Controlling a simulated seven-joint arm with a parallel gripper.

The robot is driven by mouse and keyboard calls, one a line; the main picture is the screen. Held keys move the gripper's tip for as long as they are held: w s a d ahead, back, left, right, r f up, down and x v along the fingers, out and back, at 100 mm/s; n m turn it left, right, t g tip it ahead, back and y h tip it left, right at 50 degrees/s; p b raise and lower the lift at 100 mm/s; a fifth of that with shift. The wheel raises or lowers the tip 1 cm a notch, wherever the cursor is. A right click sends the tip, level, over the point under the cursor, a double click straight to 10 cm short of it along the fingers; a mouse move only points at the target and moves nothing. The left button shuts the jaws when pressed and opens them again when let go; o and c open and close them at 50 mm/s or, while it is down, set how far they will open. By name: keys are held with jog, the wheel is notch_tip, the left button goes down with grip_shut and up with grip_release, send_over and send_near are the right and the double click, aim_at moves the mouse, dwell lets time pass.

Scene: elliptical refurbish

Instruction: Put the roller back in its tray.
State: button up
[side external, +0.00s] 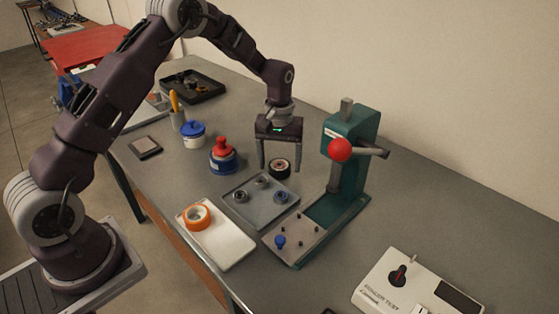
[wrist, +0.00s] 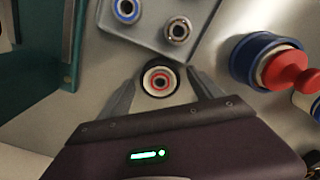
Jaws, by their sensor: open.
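The roller (side external: 280,168) is a short black cylinder with a pale face and a red ring around its centre. It stands on the grey bench just behind the grey tray (side external: 235,207), outside it. The tray holds several small metal rollers, one with a blue ring. My gripper (side external: 279,169) points down at the loose roller with its fingers apart. In the wrist view the roller (wrist: 159,80) sits between the fingertips (wrist: 164,82), with a gap showing on each side. The tray (wrist: 150,35) shows at the top of that view.
A green press (side external: 350,170) with a red knob stands close to the right of my gripper. A red-topped blue container (side external: 222,157) stands to the left. A white tray with an orange tape roll (side external: 197,217) lies in front. A white tester (side external: 415,285) is front right.

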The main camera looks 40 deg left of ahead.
jog(key=s+d+r+m+t, duration=0.1)
jog(key=s+r, duration=0.2)
jog(key=r, duration=0.7)
jog(key=s+d+r, duration=0.1)
jog(key=s+r, duration=0.2)
jog(key=r, duration=0.7)
jog(key=s+d+r+m+t, duration=0.1)
jog(key=s+r+m, duration=0.1)
jog(key=s, duration=0.6)
jog(key=s+d+r+m+t, duration=0.1)
jog(key=s+r, duration=0.3)
jog(key=s, duration=0.4)
jog(key=shift+s+d+r+m+t, duration=0.15)
jog(key=shift+d+r+m+t, duration=0.25)
jog(key=shift+t, duration=0.1)
jog(key=shift+o, duration=0.4)
jog(key=s+f+m+t, duration=0.1)
jog(key=s+f+m, duration=0.1)
jog(key=s, duration=0.7)
jog(key=shift+s+d+f+t, duration=0.2)
jog(key=shift+d+f+t, duration=0.1)
jog(key=shift+d+f, duration=0.1)
jog(key=shift+s+f, duration=0.25)
jog(key=shift+s, duration=0.1)
